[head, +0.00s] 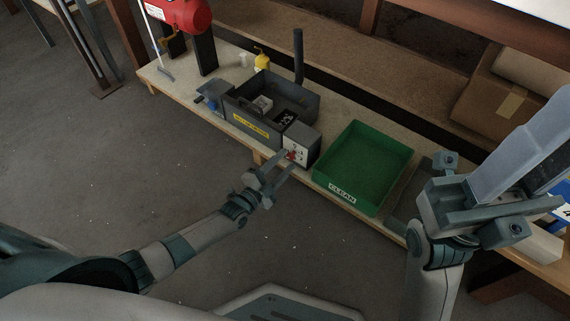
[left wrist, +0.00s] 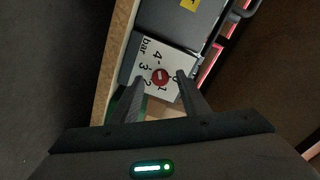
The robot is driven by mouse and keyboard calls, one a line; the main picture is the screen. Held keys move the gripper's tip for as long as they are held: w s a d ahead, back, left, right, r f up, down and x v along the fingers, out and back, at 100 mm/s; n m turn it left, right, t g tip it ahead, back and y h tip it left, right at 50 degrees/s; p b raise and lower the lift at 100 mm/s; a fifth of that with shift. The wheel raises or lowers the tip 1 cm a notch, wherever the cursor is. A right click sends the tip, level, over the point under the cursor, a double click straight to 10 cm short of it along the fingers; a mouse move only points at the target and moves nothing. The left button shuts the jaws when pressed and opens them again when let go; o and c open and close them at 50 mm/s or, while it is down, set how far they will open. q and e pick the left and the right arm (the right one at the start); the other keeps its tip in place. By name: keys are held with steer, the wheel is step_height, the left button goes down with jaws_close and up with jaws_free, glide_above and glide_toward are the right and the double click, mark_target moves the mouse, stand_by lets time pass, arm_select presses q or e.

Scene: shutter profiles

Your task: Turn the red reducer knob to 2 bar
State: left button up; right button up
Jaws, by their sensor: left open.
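The red reducer knob (head: 291,155) sits on the white front face of a small box, low at the side of the grey bin. In the left wrist view the round knob (left wrist: 160,77) has a pale mark across it. The white dial plate (left wrist: 152,66) around it reads "bar" with numbers 4, 3, 2 and 1; a finger partly covers the last number. My left gripper (head: 283,165) is open, and it also shows in the left wrist view (left wrist: 160,84) with one finger either side of the knob. Contact cannot be told. My right gripper (head: 470,203) is at the right; its jaws are unclear.
The green tray marked CLEAN (head: 344,193) stands close right of the knob box. The grey bin (head: 246,129) with a yellow label is left of it. A yellow bottle (head: 262,60) and red tank (head: 184,14) are further back. Open floor lies before the bench.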

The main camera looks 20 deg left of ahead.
arm_select(q)
steer(key=shift+w+d, duration=0.15)
steer(key=shift+w, duration=0.25)
steer(key=c, duration=1)
